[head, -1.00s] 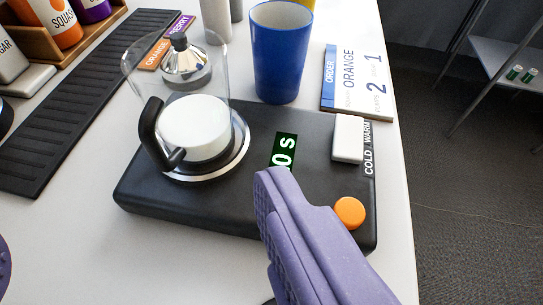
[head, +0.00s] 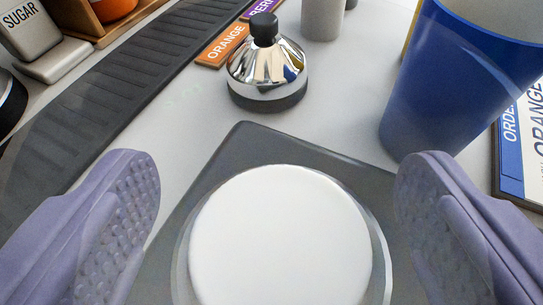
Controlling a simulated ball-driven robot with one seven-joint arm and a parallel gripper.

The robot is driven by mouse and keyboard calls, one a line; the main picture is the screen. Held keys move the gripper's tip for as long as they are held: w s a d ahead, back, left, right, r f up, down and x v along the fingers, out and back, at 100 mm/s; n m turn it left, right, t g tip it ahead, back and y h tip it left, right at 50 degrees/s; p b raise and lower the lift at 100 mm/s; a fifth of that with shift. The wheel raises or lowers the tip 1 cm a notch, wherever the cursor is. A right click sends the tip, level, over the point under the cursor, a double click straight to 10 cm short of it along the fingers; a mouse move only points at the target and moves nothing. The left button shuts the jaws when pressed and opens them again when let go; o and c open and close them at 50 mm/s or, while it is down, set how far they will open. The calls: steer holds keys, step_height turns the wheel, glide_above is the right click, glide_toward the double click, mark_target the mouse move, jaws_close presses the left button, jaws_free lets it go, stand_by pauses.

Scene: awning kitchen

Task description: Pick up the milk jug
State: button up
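The milk jug (head: 280,245), clear glass with white milk in it, stands on the dark warmer (head: 244,146) at the bottom middle of the head view. Its glass wall is hard to make out, and its black handle is not in view now. My gripper (head: 277,190) is open wide, with one purple textured finger on the left of the jug and one on the right. Neither finger visibly touches it, and nothing is held.
A blue cup (head: 450,95) stands close behind the right finger, with an order card (head: 520,140) beside it. A chrome tamper-like object (head: 266,68) stands behind the warmer. A black ribbed mat (head: 110,110) and a sugar container (head: 35,38) lie to the left.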

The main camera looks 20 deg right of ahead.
mark_target(275, 90)
steer(key=c, duration=1.2)
steer(key=shift+r, duration=0.15)
steer(key=shift+s+r+p, duration=0.1)
steer(key=shift+r+p, duration=0.75)
steer(key=shift+r, duration=0.9)
steer(key=s+d+p, duration=0.1)
steer(key=s+d, duration=0.2)
steer(key=s, duration=0.4)
steer(key=s+d+r+p, duration=0.1)
steer(key=s+d, duration=0.2)
steer(key=s, duration=0.4)
steer(key=shift+s+d, duration=0.2)
steer(key=shift+r, duration=0.1)
